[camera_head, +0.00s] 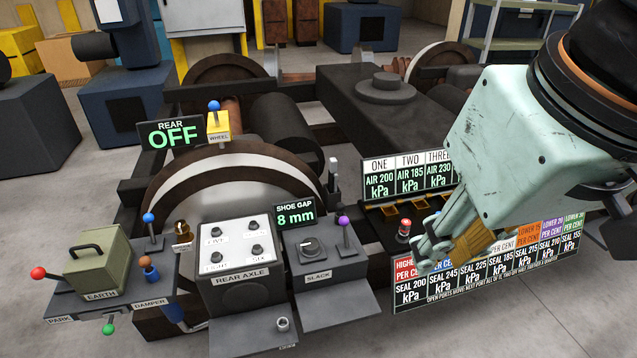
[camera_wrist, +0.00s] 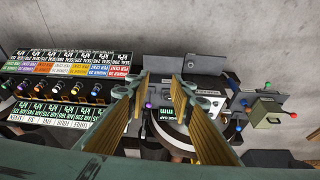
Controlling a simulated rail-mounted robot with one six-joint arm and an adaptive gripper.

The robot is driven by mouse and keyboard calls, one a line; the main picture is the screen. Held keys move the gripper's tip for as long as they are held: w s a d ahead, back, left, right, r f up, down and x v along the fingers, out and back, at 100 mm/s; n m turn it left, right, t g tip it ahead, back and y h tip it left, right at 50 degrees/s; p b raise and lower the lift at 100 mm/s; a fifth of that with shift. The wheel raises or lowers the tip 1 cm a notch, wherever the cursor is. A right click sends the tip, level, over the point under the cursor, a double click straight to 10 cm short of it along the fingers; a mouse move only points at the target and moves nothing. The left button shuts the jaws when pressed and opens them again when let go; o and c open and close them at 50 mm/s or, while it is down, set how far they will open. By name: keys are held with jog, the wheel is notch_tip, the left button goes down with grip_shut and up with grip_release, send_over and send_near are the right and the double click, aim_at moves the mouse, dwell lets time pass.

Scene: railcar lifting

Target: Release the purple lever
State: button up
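The purple lever (camera_head: 344,222) stands on the grey slack box (camera_head: 322,262) at the right of the rear axle panel, with its round knob on top of a thin stem. Its knob shows in the wrist view (camera_wrist: 149,106) beside the left finger, within the gap between the fingers in the picture. My gripper (camera_head: 436,243) is to the right of the lever and apart from it, in front of the seal boards. In the wrist view my gripper (camera_wrist: 160,77) is open, with gold-padded fingers spread and nothing held.
A shoe gap sign (camera_head: 295,213) reading 8 mm stands behind the slack box. Red, blue and green levers and the earth box (camera_head: 97,258) are at the left. The seal board (camera_head: 480,266) lies under my gripper in the picture. A red knob (camera_head: 404,227) stands between lever and gripper.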

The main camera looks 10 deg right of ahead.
jog(key=shift+w+r, duration=0.25)
jog(key=shift+w, duration=0.15)
grip_shut()
jog(key=w+r+n+g+p, duration=0.1)
jog(key=w+r+n, duration=0.1)
jog(key=w, duration=0.7)
jog(key=w+r+n+g+p, duration=0.1)
jog(key=w+r+n+g, duration=0.15)
jog(key=w, duration=0.65)
jog(key=w+d+f+n+g+p, duration=0.1)
jog(key=w+f+n+p, duration=0.2)
jog(key=w, duration=1.4)
jog(key=w+d+f+n+g+p, duration=0.1)
jog(key=w+f+n+g, duration=0.25)
jog(key=w+f, duration=1.05)
jog(key=w+f+n+p, duration=0.1)
jog(key=w+f, duration=0.3)
jog(key=f, duration=0.5)
jog(key=w+d+f+n+g+p, duration=0.1)
jog(key=w+f+n, duration=0.2)
jog(key=f, duration=0.7)
jog(key=shift+w+d+n, duration=0.2)
jog(key=shift+w+n, duration=0.1)
jog(key=shift+w, duration=0.8)
